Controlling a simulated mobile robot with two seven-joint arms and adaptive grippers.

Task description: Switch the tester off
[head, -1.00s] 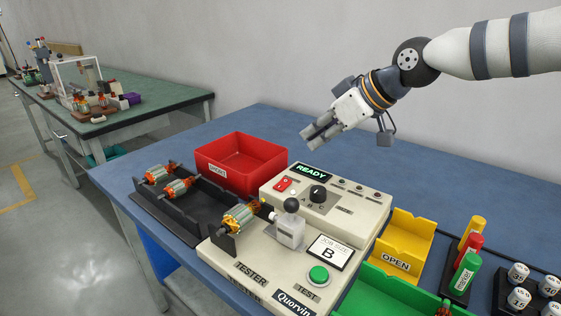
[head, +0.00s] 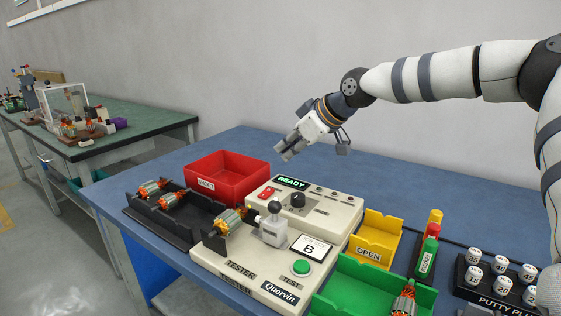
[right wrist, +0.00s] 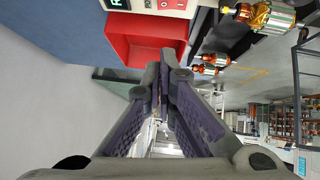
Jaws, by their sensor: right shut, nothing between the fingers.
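The tester (head: 330,222) is a beige box on the blue table, with a lower front base. Its display (head: 292,182) is lit and reads READY. A red rocker switch (head: 267,193) sits left of a black knob (head: 298,200); part of it also shows at the top edge of the right wrist view (right wrist: 117,4). An armature (head: 229,221) is mounted on the tester beside a clamp with a black ball handle (head: 274,207). My right gripper (head: 285,153) is shut and empty, in the air above and behind the tester's panel, apart from the switch. My left gripper is out of view.
A red bin (head: 228,178) stands behind and left of the panel. A black tray (head: 175,222) with armatures is at the left. A yellow OPEN bin (head: 375,237), a green bin (head: 372,287), coloured cylinders (head: 428,253) and a putty rack (head: 494,280) stand at the right.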

